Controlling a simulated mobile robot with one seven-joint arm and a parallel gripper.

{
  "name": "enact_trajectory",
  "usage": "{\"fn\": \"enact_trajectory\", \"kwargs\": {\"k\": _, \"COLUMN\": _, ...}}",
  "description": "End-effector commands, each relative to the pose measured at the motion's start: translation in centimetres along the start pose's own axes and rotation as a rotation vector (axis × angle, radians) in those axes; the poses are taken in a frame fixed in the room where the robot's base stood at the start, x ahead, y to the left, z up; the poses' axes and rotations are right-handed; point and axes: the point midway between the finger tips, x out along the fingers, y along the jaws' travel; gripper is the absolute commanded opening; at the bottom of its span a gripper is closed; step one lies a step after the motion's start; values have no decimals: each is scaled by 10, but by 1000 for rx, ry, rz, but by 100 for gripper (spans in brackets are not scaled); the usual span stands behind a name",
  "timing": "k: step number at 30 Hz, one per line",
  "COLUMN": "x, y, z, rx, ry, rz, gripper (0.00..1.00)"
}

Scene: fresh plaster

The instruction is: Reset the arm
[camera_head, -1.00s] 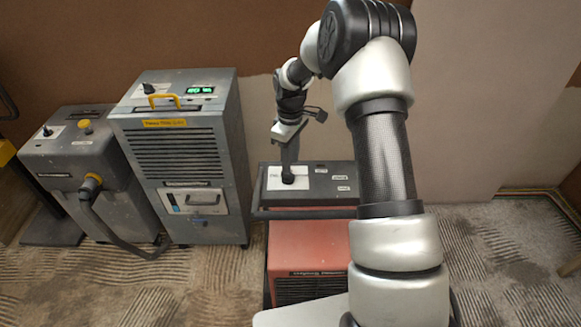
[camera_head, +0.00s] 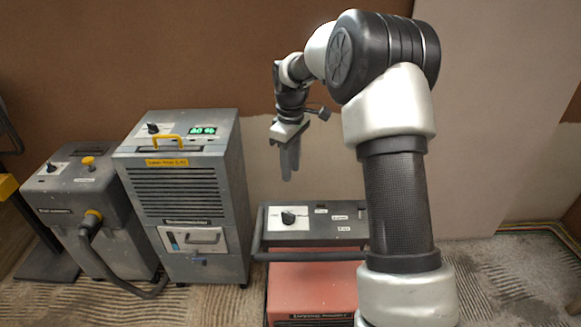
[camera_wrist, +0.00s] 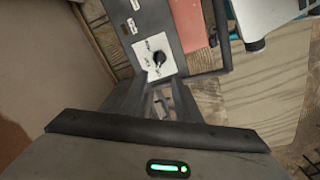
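My gripper (camera_head: 288,175) hangs pointing down in the head view, above and apart from the red heater's grey top panel (camera_head: 335,238). The black knob (camera_head: 288,218) on that panel's white plate is clear of the fingers. The wrist view shows the two grey fingers (camera_wrist: 160,88) with a narrow gap between them and nothing held. The knob also shows in the wrist view (camera_wrist: 159,58), just beyond the fingertips. My arm rises on the right of the head view and bends over to the left.
A grey unit (camera_head: 185,190) with a yellow handle and green display stands left of the red heater (camera_head: 310,290). A smaller grey machine (camera_head: 85,215) with a hose stands farther left. A wall rises behind them. Ridged floor is open at the right.

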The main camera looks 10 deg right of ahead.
Motion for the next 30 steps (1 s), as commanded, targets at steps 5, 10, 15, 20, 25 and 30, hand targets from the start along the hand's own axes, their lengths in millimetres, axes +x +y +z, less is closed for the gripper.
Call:
{"fn": "enact_trajectory", "kwargs": {"k": 5, "x": -1, "y": 0, "z": 0, "rx": 1, "ry": 0, "rz": 1, "gripper": 30}}
{"fn": "enact_trajectory", "kwargs": {"k": 10, "x": -31, "y": -12, "z": 8, "rx": 42, "ry": 12, "rz": 36, "gripper": 30}}
{"fn": "enact_trajectory", "kwargs": {"k": 15, "x": -89, "y": -46, "z": 34, "rx": 160, "ry": 47, "rz": 108, "gripper": 30}}
{"fn": "enact_trajectory", "kwargs": {"k": 20, "x": -134, "y": -86, "z": 67, "rx": 295, "ry": 100, "rz": 167, "gripper": 30}}
{"fn": "enact_trajectory", "kwargs": {"k": 25, "x": -166, "y": -132, "z": 107, "rx": 444, "ry": 176, "rz": 212, "gripper": 30}}
{"fn": "enact_trajectory", "kwargs": {"k": 30, "x": -179, "y": -178, "z": 146, "rx": 592, "ry": 268, "rz": 236, "gripper": 30}}
